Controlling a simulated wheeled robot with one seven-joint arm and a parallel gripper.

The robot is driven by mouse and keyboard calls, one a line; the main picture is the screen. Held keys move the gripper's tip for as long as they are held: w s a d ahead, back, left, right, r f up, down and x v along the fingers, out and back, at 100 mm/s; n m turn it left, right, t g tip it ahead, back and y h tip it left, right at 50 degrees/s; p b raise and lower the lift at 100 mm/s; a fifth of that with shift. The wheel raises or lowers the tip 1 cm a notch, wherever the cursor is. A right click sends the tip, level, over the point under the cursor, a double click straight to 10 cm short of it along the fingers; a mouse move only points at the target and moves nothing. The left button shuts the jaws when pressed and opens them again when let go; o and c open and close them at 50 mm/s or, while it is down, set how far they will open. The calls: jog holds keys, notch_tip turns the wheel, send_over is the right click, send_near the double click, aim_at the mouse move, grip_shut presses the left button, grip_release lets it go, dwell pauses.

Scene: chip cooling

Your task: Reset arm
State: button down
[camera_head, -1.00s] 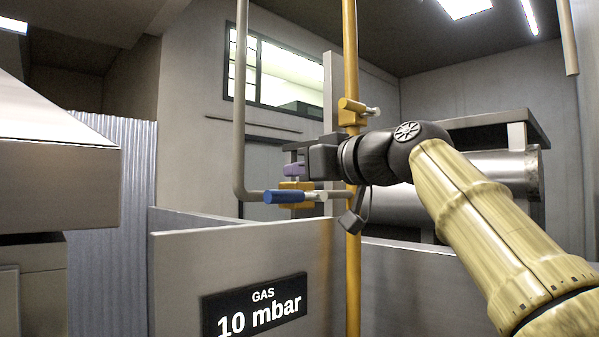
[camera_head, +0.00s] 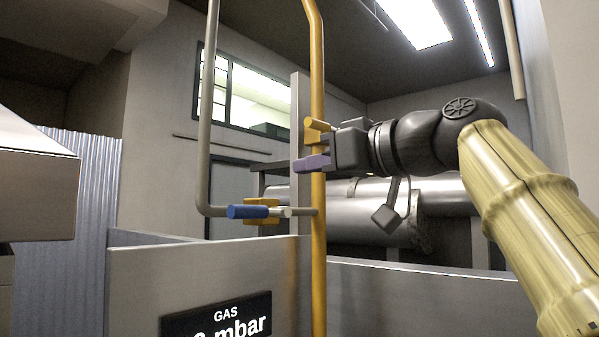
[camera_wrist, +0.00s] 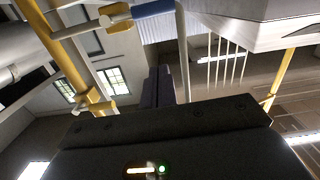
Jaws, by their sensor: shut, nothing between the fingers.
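My gripper (camera_head: 312,163) is at the end of my arm, beside the yellow vertical pipe (camera_head: 318,255). Its purple fingers are shut with nothing between them and overlap the pipe in the head view; I cannot tell whether they touch it. In the wrist view the fingers (camera_wrist: 158,87) point away from the camera, together. A valve with a blue handle (camera_head: 248,212) is below and left of the fingers, its handle lying horizontal. The blue handle also shows at the top of the wrist view (camera_wrist: 153,9). A yellow upper valve (camera_head: 316,130) is just above the gripper.
A grey pipe (camera_head: 208,110) runs down on the left and bends toward the blue-handled valve. A low grey wall (camera_head: 140,285) carries a black gas sign (camera_head: 216,318). A large metal cylinder (camera_head: 350,205) lies behind the gripper. A grey hood (camera_head: 38,190) is at the left.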

dwell(0.4)
jog(key=w+d+f+m+h+p, duration=0.3)
jog(key=w+f+m+h, duration=0.25)
jog(key=w+f, duration=0.6)
jog(key=d+f+m+g+h+p, duration=0.1)
jog(key=d+f+m+h, duration=0.15)
jog(key=f, duration=0.65)
jog(key=d+f+m+h+p, duration=0.1)
jog(key=d+f, duration=0.2)
jog(key=f, duration=0.5)
jog(key=s+d+f+m+g+h+p, duration=0.1)
jog(key=s+d+f+g+h+p, duration=0.2)
jog(key=f, duration=0.6)
jog(key=s+d+f+m+g, duration=0.15)
jog(key=s+f, duration=0.25)
jog(key=f, duration=0.4)
jog(key=s+d+f+g+h+p, duration=0.2)
jog(key=s+d+f, duration=0.2)
jog(key=s+f, duration=0.7)
jog(key=s, duration=0.3)
jog(key=shift+s+f, duration=0.15)
